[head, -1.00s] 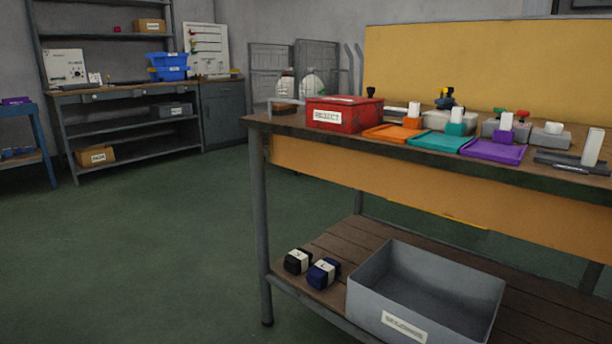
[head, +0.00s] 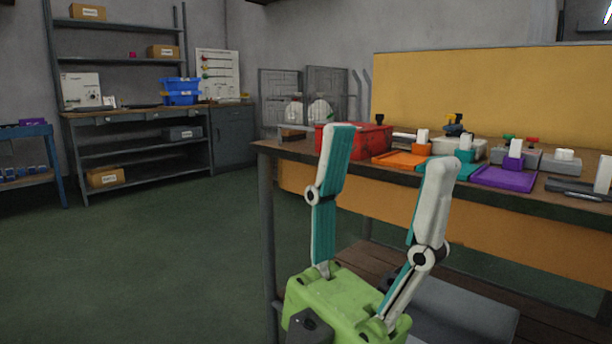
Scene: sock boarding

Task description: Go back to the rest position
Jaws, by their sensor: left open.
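My left gripper (head: 388,160) stands in front of the workbench in the head view, fingers pointing up and spread apart. It is open with nothing between its white and teal fingers. Its green body is at the bottom of the picture. My right gripper is not in view.
The workbench (head: 560,208) carries a red box (head: 372,140), an orange tray (head: 400,160), a teal tray (head: 464,168) and a purple tray (head: 503,178). A grey bin (head: 470,305) sits on its lower shelf. Green floor at left is clear, before the shelving (head: 140,150).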

